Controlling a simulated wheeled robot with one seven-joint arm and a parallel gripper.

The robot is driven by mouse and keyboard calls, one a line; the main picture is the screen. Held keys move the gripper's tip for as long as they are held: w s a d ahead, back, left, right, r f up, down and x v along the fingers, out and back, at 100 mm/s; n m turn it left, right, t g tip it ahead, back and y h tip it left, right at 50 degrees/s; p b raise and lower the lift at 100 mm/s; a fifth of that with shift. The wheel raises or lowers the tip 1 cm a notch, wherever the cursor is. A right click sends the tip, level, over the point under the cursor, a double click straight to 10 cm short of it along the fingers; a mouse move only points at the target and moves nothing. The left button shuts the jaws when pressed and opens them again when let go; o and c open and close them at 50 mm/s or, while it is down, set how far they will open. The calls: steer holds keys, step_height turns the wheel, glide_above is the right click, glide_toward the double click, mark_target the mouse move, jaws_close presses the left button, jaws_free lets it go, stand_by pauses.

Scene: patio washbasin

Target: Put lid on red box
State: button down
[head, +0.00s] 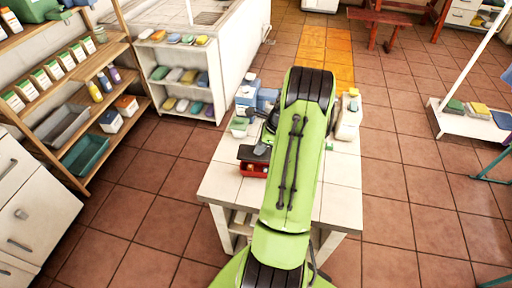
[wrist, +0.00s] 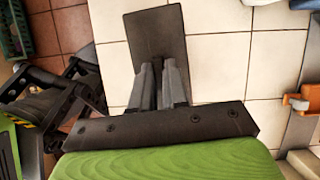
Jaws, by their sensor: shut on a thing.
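The lid (head: 246,153) is a flat dark grey plate. In the wrist view the lid (wrist: 158,32) is between my fingertips, extending away from them. My gripper (wrist: 160,75) is shut on the lid's near edge; in the head view my gripper (head: 262,149) is at the lid's right side, partly hidden by my arm. The red box (head: 250,170) is on the white tiled table, just below the lid in the head view. Its top is partly covered from view by the lid, and its right end is near my arm. I cannot tell whether lid and box touch. The box does not show in the wrist view.
The white tiled table (head: 225,187) has free room at its front left. Blue and white items (head: 258,98) and a green-white container (head: 239,127) stand behind the box. A pale object (head: 349,117) stands at the back right. Wooden shelves (head: 75,80) stand at the left.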

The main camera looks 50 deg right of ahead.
mark_target(260, 157)
step_height(260, 157, down, 4)
steer(key=b, duration=0.3)
steer(key=shift+f+b, duration=0.15)
steer(key=shift+b, duration=0.2)
steer(key=shift+f+b, duration=0.35)
steer(key=shift+f, duration=0.55)
steer(key=shift+r+p, duration=0.1)
steer(key=shift+p, duration=0.2)
steer(key=shift+f+p, duration=0.25)
steer(key=shift+p, duration=0.1)
stand_by(0.8)
steer(key=c, duration=0.6)
jaws_free()
steer(key=shift+r, duration=0.1)
